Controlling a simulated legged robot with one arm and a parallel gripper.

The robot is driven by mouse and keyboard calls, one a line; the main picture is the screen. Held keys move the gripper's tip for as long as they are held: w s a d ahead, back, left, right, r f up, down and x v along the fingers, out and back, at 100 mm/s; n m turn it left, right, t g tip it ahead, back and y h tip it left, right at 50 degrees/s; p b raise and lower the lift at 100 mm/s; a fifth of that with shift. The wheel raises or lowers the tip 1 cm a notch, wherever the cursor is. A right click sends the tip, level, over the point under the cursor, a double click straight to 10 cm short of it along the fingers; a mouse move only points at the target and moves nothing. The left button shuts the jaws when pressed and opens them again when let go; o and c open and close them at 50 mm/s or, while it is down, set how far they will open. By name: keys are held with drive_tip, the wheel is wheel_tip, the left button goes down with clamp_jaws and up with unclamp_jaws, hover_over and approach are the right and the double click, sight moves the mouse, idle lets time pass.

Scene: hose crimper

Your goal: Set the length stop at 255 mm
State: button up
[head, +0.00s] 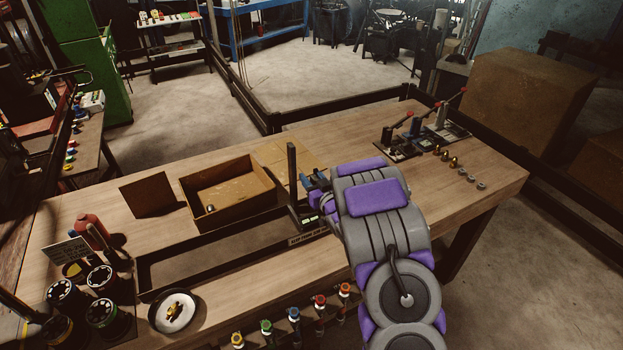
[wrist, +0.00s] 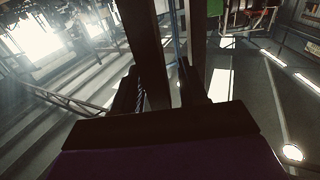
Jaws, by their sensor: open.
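The length stop shows in the head view as a dark upright post (head: 292,172) on a block with a small lit display (head: 310,218). It stands at the right end of a long dark-framed trough (head: 205,262). The display's digits are too small to read. My gripper (head: 312,183) is open, just right of the post; the arm hides part of this area. In the wrist view, dark upright bars (wrist: 147,50) rise between and beyond my gripper's fingers (wrist: 163,90). I cannot tell whether the fingers touch the post.
An open cardboard box (head: 228,192) stands behind the trough. A round dish (head: 174,311), black spools (head: 102,310) and a red bottle (head: 88,226) are at the left. Lever tools (head: 408,138) and small brass fittings (head: 445,155) are at the right. Coloured-top fittings (head: 293,314) line the front.

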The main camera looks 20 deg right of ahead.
clamp_jaws()
idle(0.3)
idle(0.3)
